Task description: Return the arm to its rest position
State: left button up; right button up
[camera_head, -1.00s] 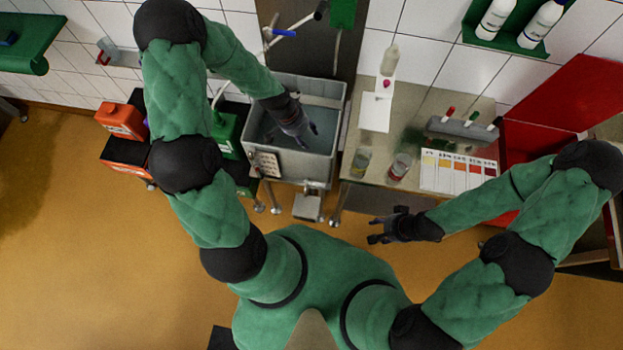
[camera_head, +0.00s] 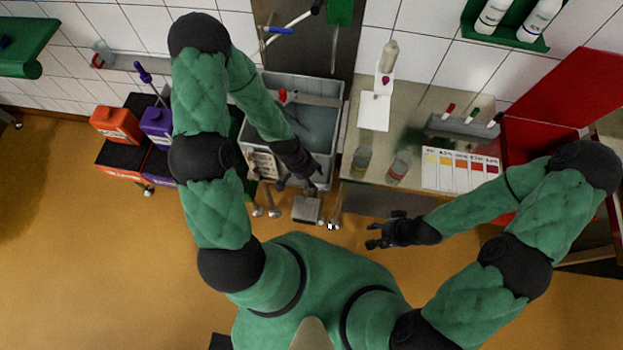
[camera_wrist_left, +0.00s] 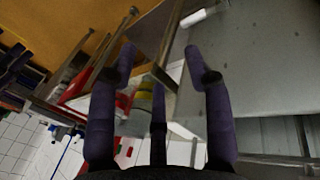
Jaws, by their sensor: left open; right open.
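My left gripper (camera_head: 300,184) is open and empty at the front edge of the grey sink basin (camera_head: 337,108). In the left wrist view its fingers (camera_wrist_left: 160,75) are spread with nothing between them. My right gripper (camera_head: 374,236) is open and empty over the floor, in front of the counter. My left arm hides part of the basin's left side.
Right of the basin, the counter (camera_head: 400,140) bears glass jars (camera_head: 398,167), a colour chart (camera_head: 460,172) and a marker rack (camera_head: 465,128). A red box (camera_head: 525,140) stands at its right. Orange (camera_head: 117,124) and purple (camera_head: 157,125) canisters stand left. The orange floor (camera_head: 110,260) is free.

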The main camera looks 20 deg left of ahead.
pick_arm(q)
jog(key=shift+s+d+f, duration=0.1)
jog(key=shift+s+f, duration=0.05)
dwell(0.4)
jog(key=s+d+f+n+b, duration=0.1)
jog(key=s+d+f+b, duration=0.2)
jog(key=f+b, duration=0.5)
jog(key=s+d+f+n+b, duration=0.1)
jog(key=s+d+f+b, duration=0.2)
jog(key=f+b, duration=0.6)
notch_tip(320, 180, down, 2)
jog(key=shift+s+d+f+g, duration=0.1)
jog(key=shift+s+d+g, duration=0.3)
jog(key=shift+s, duration=0.65)
